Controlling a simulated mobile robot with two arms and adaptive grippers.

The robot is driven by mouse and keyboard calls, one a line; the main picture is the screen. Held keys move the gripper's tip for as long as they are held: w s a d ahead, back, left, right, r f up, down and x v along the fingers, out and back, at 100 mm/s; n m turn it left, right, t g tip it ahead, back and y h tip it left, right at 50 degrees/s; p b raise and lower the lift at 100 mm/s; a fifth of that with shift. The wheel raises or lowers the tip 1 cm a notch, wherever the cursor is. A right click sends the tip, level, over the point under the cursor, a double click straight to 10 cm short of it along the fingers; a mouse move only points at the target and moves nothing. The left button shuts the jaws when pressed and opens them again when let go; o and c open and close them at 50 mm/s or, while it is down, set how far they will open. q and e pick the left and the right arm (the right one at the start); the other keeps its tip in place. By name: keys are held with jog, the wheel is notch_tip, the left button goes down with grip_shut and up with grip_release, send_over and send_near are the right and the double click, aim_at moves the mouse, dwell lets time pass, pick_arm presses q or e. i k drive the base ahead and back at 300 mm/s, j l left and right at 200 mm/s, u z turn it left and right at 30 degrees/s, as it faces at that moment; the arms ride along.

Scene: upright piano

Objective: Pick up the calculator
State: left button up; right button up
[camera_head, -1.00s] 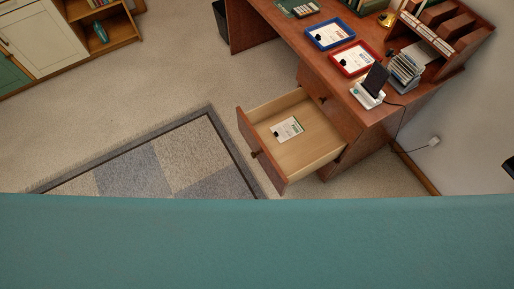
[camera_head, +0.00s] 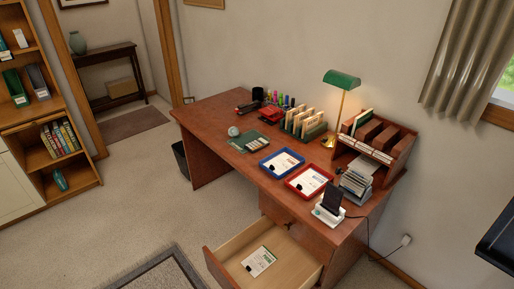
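The small calculator (camera_head: 258,144) lies on the brown wooden desk (camera_head: 217,118). It is at the front edge of a dark green pad (camera_head: 243,139), left of a blue tray. It is small in the picture, and its keys are hard to make out. Neither of my grippers is in view.
Blue (camera_head: 267,168) and red (camera_head: 293,185) trays hold papers. A card sorter (camera_head: 305,124), green lamp (camera_head: 342,79), wooden organizer (camera_head: 392,152) and phone stand (camera_head: 328,212) are on the desk. The open drawer (camera_head: 226,268) juts out in front. Carpet (camera_head: 130,205) is clear at left.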

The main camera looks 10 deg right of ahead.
aim_at(255, 146)
jog(key=i+j+z, duration=0.75)
jog(key=j, duration=0.2)
jog(key=i+j+z, duration=0.25)
jog(key=j+z, duration=0.25)
jog(key=j, duration=0.25)
jog(key=i+j+z, duration=0.25)
jog(key=j, duration=0.25)
jog(key=j+z, duration=0.25)
jog(key=j, duration=0.15)
jog(key=j+z, duration=0.25)
jog(key=j, duration=0.25)
